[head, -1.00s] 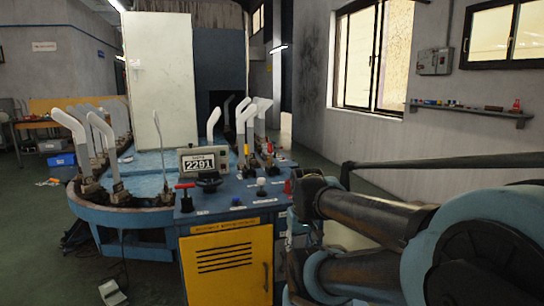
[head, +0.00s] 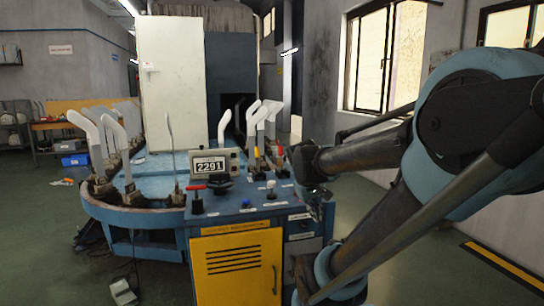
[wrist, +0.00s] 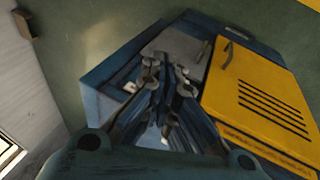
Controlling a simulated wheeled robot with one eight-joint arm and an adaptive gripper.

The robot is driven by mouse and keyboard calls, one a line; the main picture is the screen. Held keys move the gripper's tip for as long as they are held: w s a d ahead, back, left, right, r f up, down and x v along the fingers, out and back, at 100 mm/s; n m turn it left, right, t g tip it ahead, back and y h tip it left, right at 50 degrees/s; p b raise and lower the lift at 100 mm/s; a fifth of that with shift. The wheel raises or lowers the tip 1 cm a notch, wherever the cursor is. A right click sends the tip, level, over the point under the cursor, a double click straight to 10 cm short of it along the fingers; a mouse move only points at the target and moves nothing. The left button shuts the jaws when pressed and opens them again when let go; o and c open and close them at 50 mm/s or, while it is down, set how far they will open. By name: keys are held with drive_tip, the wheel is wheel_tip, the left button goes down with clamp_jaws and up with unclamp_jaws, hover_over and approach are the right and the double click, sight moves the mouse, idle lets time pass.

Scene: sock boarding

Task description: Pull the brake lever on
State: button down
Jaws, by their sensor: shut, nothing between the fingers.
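Several levers stand on the blue control console (head: 235,208). One has a red T-shaped handle (head: 195,188) at the front left. One with a red tip (head: 279,149) stands at the back right, next to a yellow lever (head: 257,154). The labels are too small to read, so I cannot tell which is the brake lever. My gripper (head: 319,203) is at the console's right side, partly dark and hard to make out. In the wrist view my gripper (wrist: 167,112) is shut and empty, over the cabinet side. No lever shows clearly there.
A yellow cabinet door (head: 238,265) is below the console, also seen in the wrist view (wrist: 262,95). A round blue machine table (head: 135,212) with upright white sock boards (head: 110,135) stands behind left. A display reading 2291 (head: 210,165) sits behind the levers. Floor at right is open.

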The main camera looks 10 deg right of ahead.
drive_tip(key=w+a+r+n+t+h, duration=0.1)
drive_tip(key=w+r+n+t+h, duration=0.3)
drive_tip(key=w, duration=0.8)
drive_tip(key=w+a+r+n, duration=0.1)
drive_tip(key=w+r, duration=0.4)
drive_tip(key=w, duration=0.8)
drive_tip(key=w+a+n+t+h, duration=0.1)
drive_tip(key=w+a+n+t, duration=0.1)
drive_tip(key=w+a, duration=0.4)
drive_tip(key=w+a+r+n+t, duration=0.1)
drive_tip(key=w+a+n+t, duration=0.1)
drive_tip(key=w+a, duration=0.5)
drive_tip(key=w+n, duration=0.1)
drive_tip(key=w, duration=0.5)
drive_tip(key=shift+r+n+t+h, duration=0.3)
drive_tip(key=shift+h, duration=0.1)
drive_tip(key=x, duration=1)
drive_tip(key=shift+a, duration=0.1)
drive_tip(key=shift+s+a+r, duration=0.1)
drive_tip(key=shift+s+a, duration=0.1)
drive_tip(key=shift+a, duration=0.05)
